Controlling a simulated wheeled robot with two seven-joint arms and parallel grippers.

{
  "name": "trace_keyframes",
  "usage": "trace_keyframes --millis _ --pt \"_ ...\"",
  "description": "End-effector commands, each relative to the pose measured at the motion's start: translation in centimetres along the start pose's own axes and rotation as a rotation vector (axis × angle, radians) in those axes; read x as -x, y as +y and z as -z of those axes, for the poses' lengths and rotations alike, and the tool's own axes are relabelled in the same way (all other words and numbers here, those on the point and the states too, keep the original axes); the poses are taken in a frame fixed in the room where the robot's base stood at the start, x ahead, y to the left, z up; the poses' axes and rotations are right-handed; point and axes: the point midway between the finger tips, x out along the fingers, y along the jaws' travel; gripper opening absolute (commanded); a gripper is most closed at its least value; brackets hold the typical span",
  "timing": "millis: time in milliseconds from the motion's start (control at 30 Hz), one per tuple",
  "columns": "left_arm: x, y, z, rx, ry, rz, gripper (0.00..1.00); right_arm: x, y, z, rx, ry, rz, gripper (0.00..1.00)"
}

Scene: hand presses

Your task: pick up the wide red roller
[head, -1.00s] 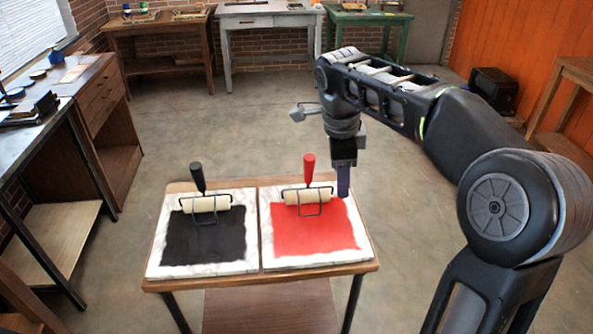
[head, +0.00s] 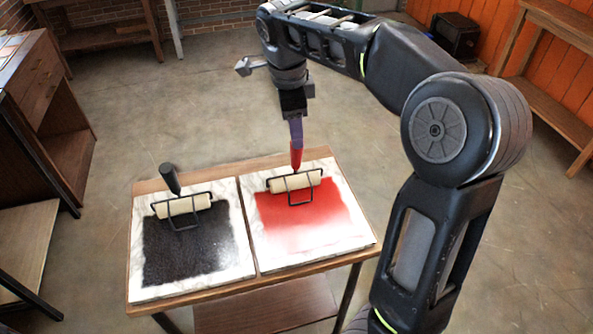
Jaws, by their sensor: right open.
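The wide red roller (head: 296,160) has a red upright handle, a dark wire frame and a cream cylinder. It rests on the far part of the red-inked slab (head: 310,228), in the right half of the small table. My right gripper (head: 296,140) points down directly over the red handle. Its open fingers overlap the handle's top in the picture, and I cannot tell whether they touch it. My left gripper is out of view.
A black-handled roller (head: 172,180) stands on the black-inked slab (head: 190,245) to the left. Both slabs lie on the wooden table (head: 262,280). A wooden cabinet (head: 45,100) is at the left. The floor behind the table is clear.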

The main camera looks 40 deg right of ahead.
Motion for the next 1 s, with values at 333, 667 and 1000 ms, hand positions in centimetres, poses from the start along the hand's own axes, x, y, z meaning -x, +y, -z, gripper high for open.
trace_keyframes --millis 333,667,1000 --pt "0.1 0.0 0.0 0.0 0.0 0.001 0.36 -1.7 0.0 0.0 -0.001 0.0 0.0 0.54" --pt "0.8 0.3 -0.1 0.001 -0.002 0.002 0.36 -3.6 0.3 0.1 0.0 0.002 -0.004 0.54" --pt "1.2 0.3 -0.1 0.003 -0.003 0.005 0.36 -6.9 0.3 0.0 -0.001 -0.001 0.0 0.54"
